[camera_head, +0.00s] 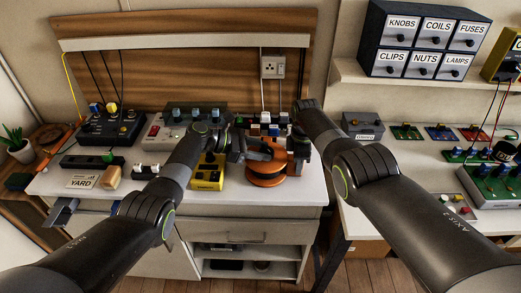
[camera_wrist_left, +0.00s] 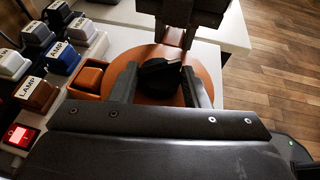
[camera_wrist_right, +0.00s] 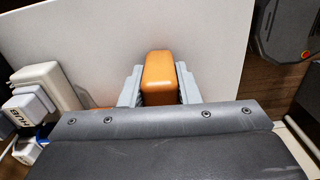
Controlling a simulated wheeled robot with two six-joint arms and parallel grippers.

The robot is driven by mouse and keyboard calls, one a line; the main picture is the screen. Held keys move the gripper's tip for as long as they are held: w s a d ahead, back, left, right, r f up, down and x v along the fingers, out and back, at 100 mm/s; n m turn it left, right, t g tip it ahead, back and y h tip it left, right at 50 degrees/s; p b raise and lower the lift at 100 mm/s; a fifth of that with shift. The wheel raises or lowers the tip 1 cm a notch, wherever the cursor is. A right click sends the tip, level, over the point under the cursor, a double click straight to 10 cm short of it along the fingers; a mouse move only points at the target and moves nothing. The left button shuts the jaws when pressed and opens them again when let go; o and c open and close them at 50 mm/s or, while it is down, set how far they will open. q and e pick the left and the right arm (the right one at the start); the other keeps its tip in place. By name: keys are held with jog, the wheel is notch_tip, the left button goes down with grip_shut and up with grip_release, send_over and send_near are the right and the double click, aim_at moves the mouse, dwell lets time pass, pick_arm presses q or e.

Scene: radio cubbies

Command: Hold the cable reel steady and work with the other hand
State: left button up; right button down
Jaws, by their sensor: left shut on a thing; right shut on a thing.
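The orange cable reel (camera_head: 266,181) sits near the front edge of the white worktop. Its round disc shows in the left wrist view (camera_wrist_left: 146,91), with a dark knob (camera_wrist_left: 160,74) on top. My left gripper (camera_head: 254,148) comes in from the left over the reel; its fingers close around the knob. My right gripper (camera_head: 301,147) is at the reel's right side. In the right wrist view its pale fingers close on an upright orange block (camera_wrist_right: 159,79); whether this block belongs to the reel I cannot tell. The arms hide parts of the reel.
A yellow device (camera_head: 208,173) stands just left of the reel. Labelled plugs (camera_wrist_left: 62,53) stand close by. A control box (camera_head: 112,128) and a YARD sign (camera_head: 94,181) are further left. A right-hand bench carries coloured boards (camera_head: 440,133).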

pick_arm(q)
jog(key=o, duration=0.9)
jog(key=shift+a+f, duration=0.1)
jog(key=shift+a, duration=0.1)
jog(key=shift+o, duration=0.4)
jog(key=shift+d, duration=0.1)
jog(key=v, duration=1.2)
